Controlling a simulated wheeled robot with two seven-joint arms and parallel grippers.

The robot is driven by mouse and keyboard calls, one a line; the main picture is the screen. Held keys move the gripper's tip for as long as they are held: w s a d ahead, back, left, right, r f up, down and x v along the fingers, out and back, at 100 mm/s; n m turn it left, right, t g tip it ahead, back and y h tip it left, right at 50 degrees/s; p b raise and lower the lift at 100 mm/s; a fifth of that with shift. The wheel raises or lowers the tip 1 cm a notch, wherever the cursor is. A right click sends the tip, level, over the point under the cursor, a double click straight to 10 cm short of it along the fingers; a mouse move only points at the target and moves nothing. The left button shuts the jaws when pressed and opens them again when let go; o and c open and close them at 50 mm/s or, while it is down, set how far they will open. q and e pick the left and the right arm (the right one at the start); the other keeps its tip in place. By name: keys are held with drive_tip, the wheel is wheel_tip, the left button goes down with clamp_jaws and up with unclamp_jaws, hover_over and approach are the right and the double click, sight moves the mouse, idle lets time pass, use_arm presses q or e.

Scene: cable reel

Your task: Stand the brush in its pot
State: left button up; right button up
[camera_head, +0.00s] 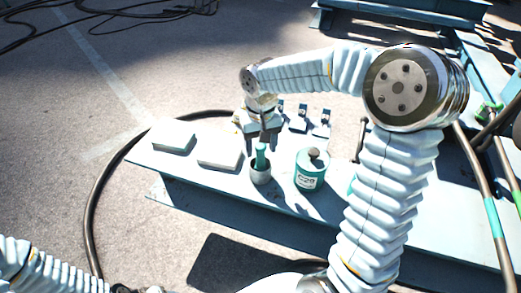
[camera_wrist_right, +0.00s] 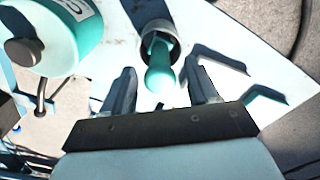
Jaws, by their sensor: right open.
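The brush (camera_head: 261,154) has a teal handle and stands in its small grey pot (camera_head: 260,175) on the pale blue bench. In the right wrist view the brush handle (camera_wrist_right: 159,72) rises out of the pot mouth (camera_wrist_right: 157,33) towards the camera, and its lower end is hidden inside. My right gripper (camera_head: 264,136) is just above the pot, pointing down. In the wrist view its two fingers are spread, one on each side of the handle with gaps between. My left arm shows only in part at the lower left; its gripper is not in view.
A teal labelled can (camera_head: 311,170) with a dark knob stands right of the pot. Two pale flat blocks (camera_head: 218,152) lie to the left. Several small dark-topped pieces (camera_head: 299,120) stand behind. A black cable (camera_head: 91,205) curves around the bench's left end.

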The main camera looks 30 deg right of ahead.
wheel_tip(320, 180, up, 10)
drive_tip(key=shift+f+p, duration=0.1)
drive_tip(key=shift+p, duration=0.35)
